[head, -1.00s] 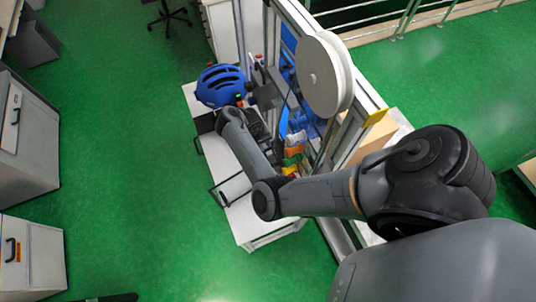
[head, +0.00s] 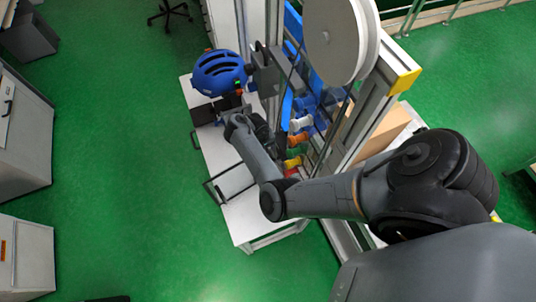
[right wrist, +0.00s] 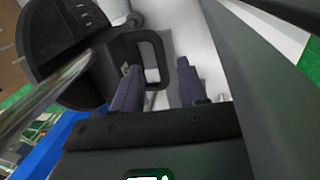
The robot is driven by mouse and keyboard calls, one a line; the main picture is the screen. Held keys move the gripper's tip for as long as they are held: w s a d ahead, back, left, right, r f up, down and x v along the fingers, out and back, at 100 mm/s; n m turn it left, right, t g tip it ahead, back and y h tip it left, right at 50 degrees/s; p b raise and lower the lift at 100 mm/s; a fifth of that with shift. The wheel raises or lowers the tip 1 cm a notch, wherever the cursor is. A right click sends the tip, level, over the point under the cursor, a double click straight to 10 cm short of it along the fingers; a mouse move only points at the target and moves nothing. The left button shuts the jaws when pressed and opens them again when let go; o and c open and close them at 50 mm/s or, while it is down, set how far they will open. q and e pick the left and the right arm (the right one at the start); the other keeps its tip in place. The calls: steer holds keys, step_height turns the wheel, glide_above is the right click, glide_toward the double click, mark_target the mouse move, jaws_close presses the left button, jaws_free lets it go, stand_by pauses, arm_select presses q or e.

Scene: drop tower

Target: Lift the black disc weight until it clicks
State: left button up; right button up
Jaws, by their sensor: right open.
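The black disc weight (right wrist: 75,40) fills the upper left of the right wrist view, with its dark curved edge cut by the frame. A black loop handle (right wrist: 158,52) stands out from it towards the middle. My right gripper (right wrist: 160,88) is open. One finger is to the left of the handle's near bar and the other to its right, with light background showing on the right side. Whether either finger touches the handle I cannot tell. In the head view the right gripper (head: 259,127) is small and dark beside the tower, partly hidden by my arm. My left gripper is not in view.
A blue helmet (head: 219,72) sits at the far end of the white table (head: 226,181). Green floor (head: 120,190) is clear at left.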

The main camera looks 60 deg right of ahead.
steer(key=shift+s+d+f+b, duration=0.15)
steer(key=shift+f+b, duration=0.15)
steer(key=shift+f, duration=0.75)
steer(key=shift+s+d+f+b, duration=0.15)
steer(key=shift+f+b, duration=0.1)
steer(key=shift+f, duration=0.8)
steer(key=shift+c, duration=0.3)
jaws_close()
